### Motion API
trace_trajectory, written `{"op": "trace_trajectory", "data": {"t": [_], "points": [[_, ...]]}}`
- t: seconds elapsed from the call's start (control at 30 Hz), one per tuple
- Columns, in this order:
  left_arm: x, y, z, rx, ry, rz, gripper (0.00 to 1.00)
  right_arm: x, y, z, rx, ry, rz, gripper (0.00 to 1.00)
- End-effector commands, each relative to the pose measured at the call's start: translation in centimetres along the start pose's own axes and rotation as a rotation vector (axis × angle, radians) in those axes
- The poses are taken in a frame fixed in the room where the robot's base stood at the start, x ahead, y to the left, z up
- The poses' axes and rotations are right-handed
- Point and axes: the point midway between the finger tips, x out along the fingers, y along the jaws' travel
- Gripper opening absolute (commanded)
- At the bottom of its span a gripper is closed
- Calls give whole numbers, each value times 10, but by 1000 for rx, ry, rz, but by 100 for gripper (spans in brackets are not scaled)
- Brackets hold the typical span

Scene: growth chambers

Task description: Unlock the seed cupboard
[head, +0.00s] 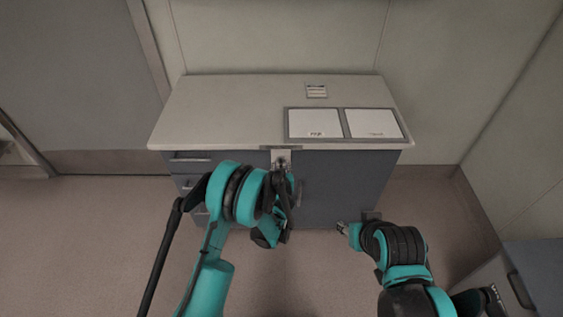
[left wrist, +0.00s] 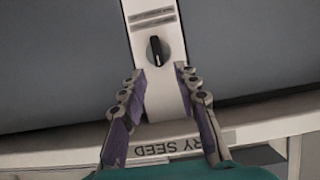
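The seed cupboard (head: 340,185) is a dark grey unit under a pale worktop. A light lock plate (head: 281,156) is on its front, just below the worktop edge. In the left wrist view the plate (left wrist: 168,98) carries a small black knob (left wrist: 157,50), whose long side lies roughly along the plate. My left gripper (left wrist: 162,73) is open and empty, its two fingertips on either side of the plate, just short of the knob. In the head view my left gripper (head: 284,170) partly covers the plate. My right gripper (head: 345,229) is low before the cupboard; its fingers are unclear.
Two white panels (head: 316,123) (head: 374,123) in a grey frame lie on the worktop (head: 225,110), with a small label (head: 316,90) behind. Drawers (head: 190,160) are at left. A wall stands to the right, and a grey unit (head: 540,265) is at lower right. Open floor lies left.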

Motion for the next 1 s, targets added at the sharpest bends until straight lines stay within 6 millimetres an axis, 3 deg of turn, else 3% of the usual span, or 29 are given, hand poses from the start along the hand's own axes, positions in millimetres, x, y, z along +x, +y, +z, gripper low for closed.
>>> {"op": "trace_trajectory", "data": {"t": [0.2, 0.57, 0.7, 1.0], "points": [[30, 0, 4, 0, -1, -1, 31, 11, 0, 8, 0, 0, 0, 40], [36, 0, 2, 0, -1, -1, 31, 11, 0, 8, 0, 0, 0, 40], [36, 0, 2, 0, -1, 0, 0, 11, 0, 8, 0, 0, 0, 40], [37, 0, 2, 6, -1, -3, 0, 11, 0, 8, 0, 0, 0, 40]]}}
